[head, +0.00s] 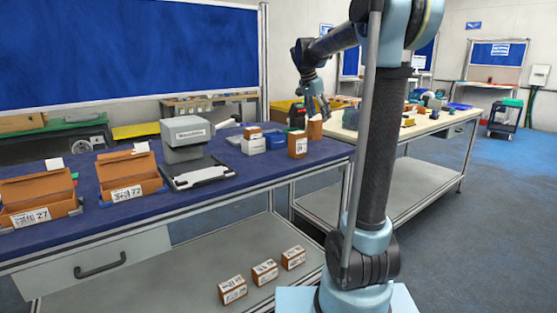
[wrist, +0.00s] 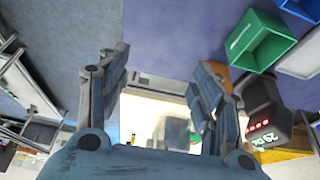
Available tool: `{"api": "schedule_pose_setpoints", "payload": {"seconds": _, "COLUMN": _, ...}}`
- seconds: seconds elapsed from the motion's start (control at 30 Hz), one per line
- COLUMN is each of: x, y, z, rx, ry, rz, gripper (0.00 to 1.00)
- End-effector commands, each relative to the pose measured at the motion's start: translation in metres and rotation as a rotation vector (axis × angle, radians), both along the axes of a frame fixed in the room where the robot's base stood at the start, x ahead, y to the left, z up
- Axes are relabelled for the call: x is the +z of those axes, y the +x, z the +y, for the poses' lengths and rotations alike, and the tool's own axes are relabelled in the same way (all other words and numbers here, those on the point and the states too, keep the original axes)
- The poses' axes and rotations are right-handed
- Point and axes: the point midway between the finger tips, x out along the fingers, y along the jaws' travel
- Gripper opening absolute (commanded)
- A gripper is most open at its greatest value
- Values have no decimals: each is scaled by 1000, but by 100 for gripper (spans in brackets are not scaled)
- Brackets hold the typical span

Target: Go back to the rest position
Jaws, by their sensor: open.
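My gripper (head: 318,106) hangs at the end of my raised arm, over the right end of the blue-topped table (head: 240,200). In the wrist view my gripper (wrist: 160,85) shows two blue fingers spread wide with nothing between them. A brown box (head: 297,144) with a label stands upright on the table just below and left of the gripper. Another brown box (head: 315,127) is close under the fingertips in the head view; whether they touch it cannot be told there.
A grey device (head: 186,140) with a flat plate (head: 198,173) stands mid-table. Orange bins numbered 27 (head: 40,215) and 77 (head: 125,192) are at left. Several small boxes (head: 265,272) lie on the lower shelf. A green bin (wrist: 258,40) shows in the wrist view. Blue floor at right is clear.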

Motion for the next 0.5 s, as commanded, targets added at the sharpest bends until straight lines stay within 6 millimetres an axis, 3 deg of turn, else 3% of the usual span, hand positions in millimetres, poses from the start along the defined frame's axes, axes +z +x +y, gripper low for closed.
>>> {"api": "schedule_pose_setpoints", "payload": {"seconds": 0.37, "x": -14, "y": -53, "z": -4, "rx": 113, "ry": 11, "rz": 39, "gripper": 60}}
{"api": "schedule_pose_setpoints", "payload": {"seconds": 0.5, "x": -25, "y": -83, "z": -11, "rx": 170, "ry": 19, "rz": 61, "gripper": 60}}
